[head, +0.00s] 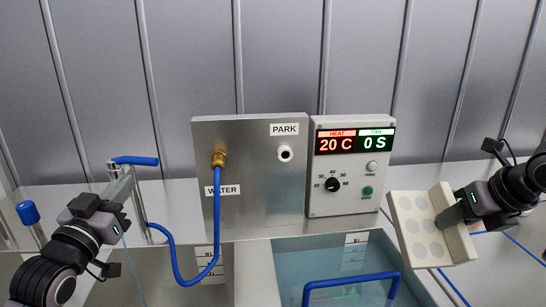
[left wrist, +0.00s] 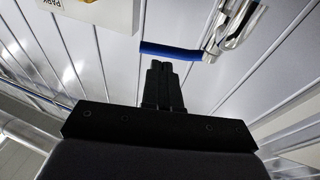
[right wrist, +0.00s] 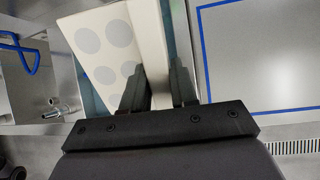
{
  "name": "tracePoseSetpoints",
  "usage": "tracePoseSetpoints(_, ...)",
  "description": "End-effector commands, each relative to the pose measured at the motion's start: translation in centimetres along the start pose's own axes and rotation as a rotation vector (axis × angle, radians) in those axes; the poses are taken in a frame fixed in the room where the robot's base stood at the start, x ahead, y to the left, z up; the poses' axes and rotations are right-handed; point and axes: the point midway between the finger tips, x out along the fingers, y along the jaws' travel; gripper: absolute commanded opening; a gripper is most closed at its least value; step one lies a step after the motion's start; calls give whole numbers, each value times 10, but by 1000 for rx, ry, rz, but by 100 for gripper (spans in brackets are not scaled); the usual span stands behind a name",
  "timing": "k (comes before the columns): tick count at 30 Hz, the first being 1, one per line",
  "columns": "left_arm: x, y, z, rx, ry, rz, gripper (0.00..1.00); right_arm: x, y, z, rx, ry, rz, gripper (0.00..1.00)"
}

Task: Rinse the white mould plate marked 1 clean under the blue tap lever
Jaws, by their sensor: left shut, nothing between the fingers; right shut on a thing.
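The white mould plate (head: 408,232) is held tilted at the right, above the counter beside the water basin. It has round grey recesses; no number is readable. My right gripper (head: 446,218) is shut on its raised edge, and the plate also shows in the right wrist view (right wrist: 88,20). The blue tap lever (head: 136,160) sits on a metal post at the left. My left gripper (head: 126,176) is shut and empty, its fingertips close to the lever. In the left wrist view the lever (left wrist: 168,50) is just beyond the fingertips; contact cannot be told.
A steel panel (head: 245,140) carries a blue hose (head: 170,245) that dips into the left basin. A thin pale line hangs below the tap. A control box (head: 350,190) reads 20 C and 0 S. A blue-handled rack (head: 350,280) stands in the water basin (head: 300,255).

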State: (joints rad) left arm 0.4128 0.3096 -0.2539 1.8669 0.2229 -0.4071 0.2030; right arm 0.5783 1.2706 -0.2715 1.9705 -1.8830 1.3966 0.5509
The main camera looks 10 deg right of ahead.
Motion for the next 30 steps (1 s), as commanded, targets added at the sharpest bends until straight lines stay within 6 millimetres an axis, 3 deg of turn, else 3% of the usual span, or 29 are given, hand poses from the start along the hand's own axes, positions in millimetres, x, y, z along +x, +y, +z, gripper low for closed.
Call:
tracePoseSetpoints(9,36,0,-1,0,2,0,0,-7,1,5,0,-4,0,0)
tracePoseSetpoints(26,43,0,0,0,1,-1,0,-8,1,5,0,-4,0,0)
tracePoseSetpoints(30,54,1,3,-2,3,-12,0,-5,1,4,0,-3,1,0)
